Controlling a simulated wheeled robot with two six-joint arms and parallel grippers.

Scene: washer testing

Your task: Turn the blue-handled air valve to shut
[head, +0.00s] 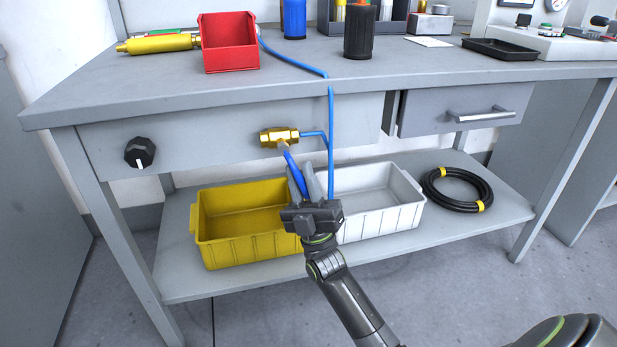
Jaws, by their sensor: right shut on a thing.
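The air valve is a brass body (279,137) on the front panel under the bench top. Its blue handle (290,160) hangs down and slants slightly to the right from the brass body. My right gripper (302,180) comes up from below and is shut on the lower part of the blue handle. Its fingers hide the handle's end. A blue hose (331,140) runs from the valve's right side, up over the bench edge and also down behind the gripper. My left gripper is not in view.
A black knob (139,152) sits left on the panel. A drawer (463,108) is at the right. Below, a yellow bin (222,250), a white bin (405,218) and a black hose coil (458,206) rest on the lower shelf. A red bin (230,57) stands on the bench.

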